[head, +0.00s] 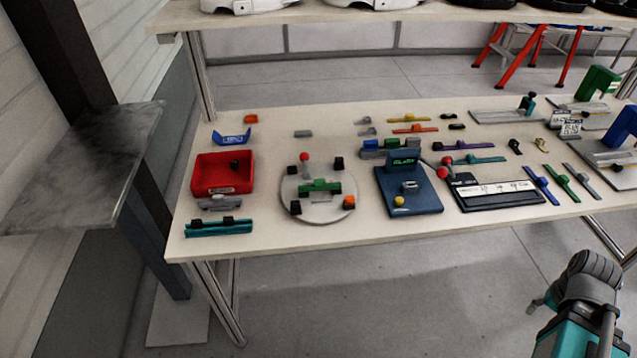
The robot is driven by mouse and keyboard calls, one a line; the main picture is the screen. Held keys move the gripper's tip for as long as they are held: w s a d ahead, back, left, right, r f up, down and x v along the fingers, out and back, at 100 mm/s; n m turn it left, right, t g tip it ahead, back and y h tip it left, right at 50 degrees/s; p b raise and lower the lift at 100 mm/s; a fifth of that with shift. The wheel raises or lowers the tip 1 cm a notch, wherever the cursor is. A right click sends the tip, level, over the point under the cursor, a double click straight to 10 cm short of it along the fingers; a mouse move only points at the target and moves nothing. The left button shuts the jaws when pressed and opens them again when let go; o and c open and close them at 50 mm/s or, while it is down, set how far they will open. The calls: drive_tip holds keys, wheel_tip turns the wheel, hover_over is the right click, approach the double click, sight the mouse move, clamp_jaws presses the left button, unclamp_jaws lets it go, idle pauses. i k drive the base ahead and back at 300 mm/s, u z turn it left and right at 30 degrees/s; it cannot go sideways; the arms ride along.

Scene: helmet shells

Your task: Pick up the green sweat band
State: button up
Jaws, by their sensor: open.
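A green strip (560,181) with a small raised block lies flat near the right front of the table, between a blue strip (541,184) and a slate-blue strip (582,181). It looks like a band, and nothing covers it. Another green piece (320,187) sits on the round grey plate (320,211), left of centre. I cannot tell for certain from its look which green piece is the sweat band. Part of my arm shows at the lower right, off the table's front edge and apart from all the pieces. I cannot make out my gripper's fingers.
The table (270,240) holds a red bin (222,178), a dark blue stand (412,205) and a black tray with a white label (497,191). Metal plates with green and blue blocks stand at the right. A shelf with helmet shells overhangs the back. The front floor looks clear.

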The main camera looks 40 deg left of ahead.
sight(320, 184)
drive_tip(key=u, duration=0.05)
drive_tip(key=k, duration=1.55)
drive_tip(key=u, duration=1.45)
drive_tip(key=i, duration=0.95)
drive_tip(key=u, duration=0.05)
